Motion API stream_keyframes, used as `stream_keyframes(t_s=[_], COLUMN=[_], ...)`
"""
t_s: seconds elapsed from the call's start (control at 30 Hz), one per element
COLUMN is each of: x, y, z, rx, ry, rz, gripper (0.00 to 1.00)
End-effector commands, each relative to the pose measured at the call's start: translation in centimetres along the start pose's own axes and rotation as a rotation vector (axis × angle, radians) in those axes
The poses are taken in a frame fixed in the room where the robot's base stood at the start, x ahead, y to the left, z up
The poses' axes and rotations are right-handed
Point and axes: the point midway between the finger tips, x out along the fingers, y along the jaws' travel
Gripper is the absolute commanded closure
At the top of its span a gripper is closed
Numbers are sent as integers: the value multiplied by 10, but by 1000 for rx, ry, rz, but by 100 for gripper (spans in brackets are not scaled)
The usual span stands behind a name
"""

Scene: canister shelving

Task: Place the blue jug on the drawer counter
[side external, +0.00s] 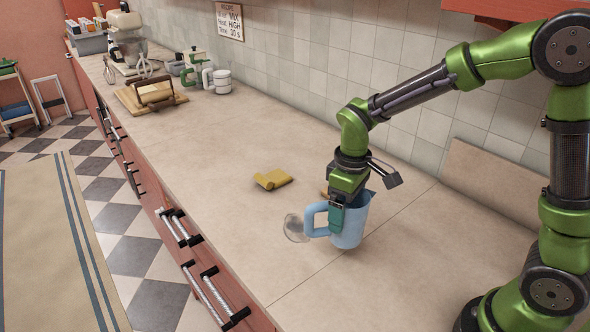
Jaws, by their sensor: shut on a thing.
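The light blue jug (347,228) is in the side external view, on or just above the beige counter (240,150); I cannot tell whether its base touches. It looks close to upright, with its handle (312,219) toward the left. My gripper (337,218) points down and is shut on the jug at its left side, near the handle. The fingers hide part of the jug's rim and wall. Drawers with metal bar handles (208,290) run along the front under the counter.
A clear round glass item (296,228) lies just left of the jug's handle. A folded mustard cloth (272,180) lies behind it, and another yellowish piece (325,190) is partly hidden by my arm.

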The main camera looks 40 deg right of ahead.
Motion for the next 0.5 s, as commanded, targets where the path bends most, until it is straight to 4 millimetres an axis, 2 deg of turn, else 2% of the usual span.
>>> stream_keyframes(t_s=[0.17, 0.27, 0.4, 0.5], x=[-5, -24, -58, -76], y=[-3, 6, 29, 42], z=[19, 18, 10, 6], rx=[15, 93, 220, 277], ry=[4, 9, 10, 7], rz=[1, 1, 1, 1], gripper=[54, 54, 54, 54])
